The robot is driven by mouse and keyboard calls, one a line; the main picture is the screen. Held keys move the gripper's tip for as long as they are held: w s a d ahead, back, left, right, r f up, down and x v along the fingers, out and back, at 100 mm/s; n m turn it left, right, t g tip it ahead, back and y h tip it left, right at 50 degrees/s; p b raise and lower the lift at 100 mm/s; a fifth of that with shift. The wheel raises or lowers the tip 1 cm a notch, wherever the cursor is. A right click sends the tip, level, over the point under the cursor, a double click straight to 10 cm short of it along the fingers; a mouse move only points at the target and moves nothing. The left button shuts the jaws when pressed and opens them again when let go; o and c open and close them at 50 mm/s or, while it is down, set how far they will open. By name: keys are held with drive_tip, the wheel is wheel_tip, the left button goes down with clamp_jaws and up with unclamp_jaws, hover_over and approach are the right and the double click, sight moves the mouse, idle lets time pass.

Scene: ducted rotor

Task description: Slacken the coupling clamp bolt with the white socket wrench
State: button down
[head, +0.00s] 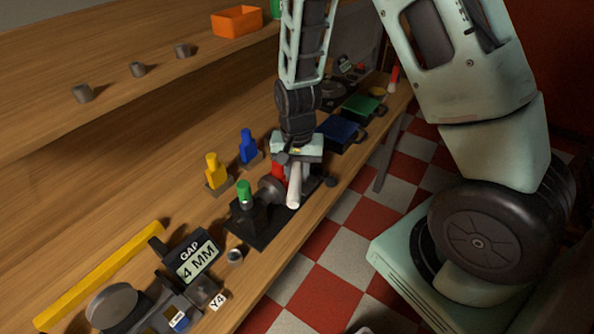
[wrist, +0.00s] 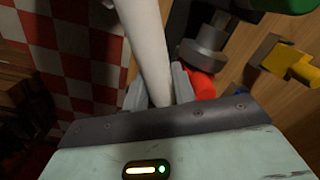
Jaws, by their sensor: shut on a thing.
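My gripper (head: 296,160) points down over the front part of the bench. It is shut on the white socket wrench (head: 294,188), a white bar that hangs below the fingers. In the wrist view the white wrench (wrist: 148,45) runs up from between my gripper's fingers (wrist: 160,88) to the top edge. Beside it is a grey metal coupling (head: 270,188) on a black base, also in the wrist view (wrist: 205,50). The clamp bolt cannot be made out, and I cannot tell whether the wrench touches the coupling.
A green-topped black fixture (head: 245,198), a yellow-handled tool (head: 214,172) and a blue-handled tool (head: 247,146) stand nearby. A red part (wrist: 198,82) lies close beside my gripper. Blue (head: 340,132) and green (head: 362,107) trays sit further back.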

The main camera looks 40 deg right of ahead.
drive_tip(key=shift+f, duration=0.15)
drive_tip(key=shift+f+b, duration=0.65)
drive_tip(key=shift+f, duration=0.05)
drive_tip(key=s+d+n+p, duration=0.1)
drive_tip(key=s+d+n, duration=0.1)
drive_tip(key=d+n, duration=1)
drive_tip(key=shift+s+d+p, duration=0.2)
drive_tip(key=shift+d+p, duration=0.1)
drive_tip(key=shift+d, duration=0.85)
drive_tip(key=shift+s+a, duration=0.1)
drive_tip(key=shift+a, duration=0.05)
drive_tip(key=shift+a+m, duration=0.15)
drive_tip(key=shift+m, duration=0.15)
